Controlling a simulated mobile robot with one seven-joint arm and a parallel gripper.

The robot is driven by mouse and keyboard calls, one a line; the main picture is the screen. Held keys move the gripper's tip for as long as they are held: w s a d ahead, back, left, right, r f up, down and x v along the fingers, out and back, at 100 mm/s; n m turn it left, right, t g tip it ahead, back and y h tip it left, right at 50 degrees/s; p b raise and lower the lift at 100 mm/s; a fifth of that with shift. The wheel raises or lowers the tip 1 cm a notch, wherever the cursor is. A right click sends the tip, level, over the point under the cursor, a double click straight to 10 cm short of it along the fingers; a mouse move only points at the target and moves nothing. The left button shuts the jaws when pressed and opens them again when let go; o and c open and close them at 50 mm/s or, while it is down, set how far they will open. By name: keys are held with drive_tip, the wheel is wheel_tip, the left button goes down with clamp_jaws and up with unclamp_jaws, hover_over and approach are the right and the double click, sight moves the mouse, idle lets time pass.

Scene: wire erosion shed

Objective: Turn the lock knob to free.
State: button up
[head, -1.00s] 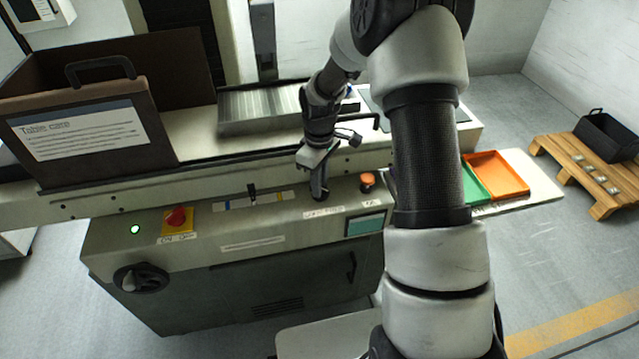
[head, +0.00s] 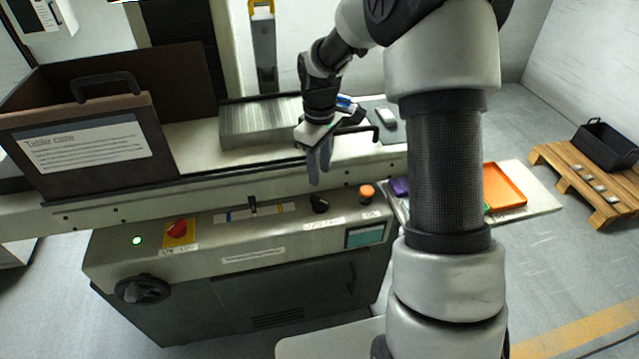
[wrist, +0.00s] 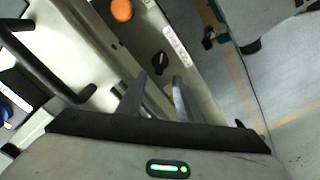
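A small black knob (head: 320,204) sits on the sloping front panel of the machine, left of an orange button (head: 367,192). It also shows in the wrist view (wrist: 160,64), beside a white label (wrist: 178,46) too blurred to read. I take it for the lock knob, but which setting it points to I cannot make out. My gripper (head: 317,178) hangs above and behind the knob, apart from it. In the wrist view its two fingers (wrist: 160,95) stand apart with nothing between them.
A red switch on a yellow plate (head: 180,231), a green lamp (head: 137,240), a small lever (head: 252,205) and a handwheel (head: 142,288) are on the machine front. A brown guard (head: 165,70) stands at left. A black bar handle (head: 362,130) is close right of my gripper.

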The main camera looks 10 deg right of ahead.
wheel_tip(320, 180, up, 7)
drive_tip(key=shift+r+p, duration=0.2)
drive_tip(key=shift+p, duration=0.15)
drive_tip(key=s+r+m+t+p, duration=0.15)
drive_tip(key=s+r+p, duration=0.35)
drive_tip(key=r, duration=0.6)
drive_tip(key=s+r+m+t+p, duration=0.2)
drive_tip(key=s+r+m+p, duration=0.1)
drive_tip(key=s+r, duration=0.4)
drive_tip(key=s+r+m+t+p, duration=0.2)
drive_tip(key=s+r, duration=0.5)
drive_tip(key=s, duration=0.7)
drive_tip(key=m+p, duration=0.1)
drive_tip(key=m, duration=0.1)
drive_tip(key=shift+a+m, duration=0.25)
drive_tip(key=shift+m, duration=0.1)
